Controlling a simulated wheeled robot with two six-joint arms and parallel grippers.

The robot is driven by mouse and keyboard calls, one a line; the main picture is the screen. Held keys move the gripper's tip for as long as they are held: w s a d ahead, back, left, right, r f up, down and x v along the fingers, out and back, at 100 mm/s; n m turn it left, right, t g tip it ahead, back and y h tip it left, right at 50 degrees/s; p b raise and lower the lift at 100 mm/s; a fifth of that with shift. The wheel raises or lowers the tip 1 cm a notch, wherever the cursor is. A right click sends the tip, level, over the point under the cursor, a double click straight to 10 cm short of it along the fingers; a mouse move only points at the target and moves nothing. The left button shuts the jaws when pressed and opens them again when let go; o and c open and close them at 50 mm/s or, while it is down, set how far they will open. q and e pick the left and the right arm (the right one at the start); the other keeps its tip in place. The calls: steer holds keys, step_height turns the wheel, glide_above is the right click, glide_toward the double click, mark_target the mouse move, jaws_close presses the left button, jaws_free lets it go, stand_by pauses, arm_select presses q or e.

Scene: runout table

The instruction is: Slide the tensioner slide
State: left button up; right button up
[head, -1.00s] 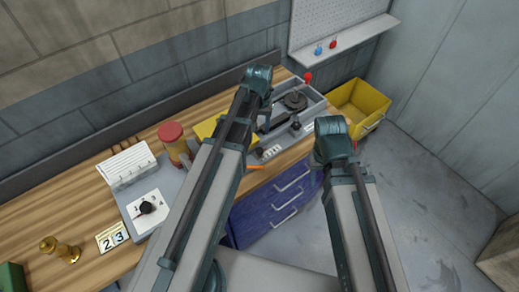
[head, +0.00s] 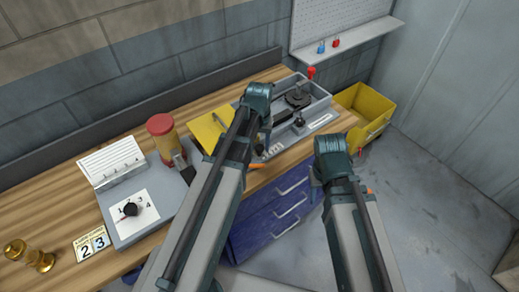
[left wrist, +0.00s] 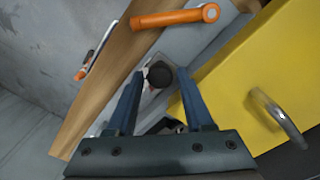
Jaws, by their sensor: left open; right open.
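A black round knob (left wrist: 160,75) stands on a grey base in the left wrist view. It lies between the fingertips of my left gripper (left wrist: 155,85), which is open and not closed on it. I cannot tell for sure that this knob is the tensioner slide. In the head view my left gripper (head: 265,137) is mostly hidden behind its arm, over the table's front part. My right gripper (head: 317,172) is mostly hidden behind its arm, in front of the table and right of the drawers.
An orange handle (left wrist: 175,17) lies close ahead of the left fingers, and a yellow board (left wrist: 245,85) with a metal handle is at their right. A grey unit (head: 318,124) with a red-knobbed lever (head: 311,73) stands behind. A yellow bin (head: 362,112) is on the right.

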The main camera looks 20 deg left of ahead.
arm_select(q)
steer(key=shift+c, duration=0.2)
jaws_close()
stand_by(1.3)
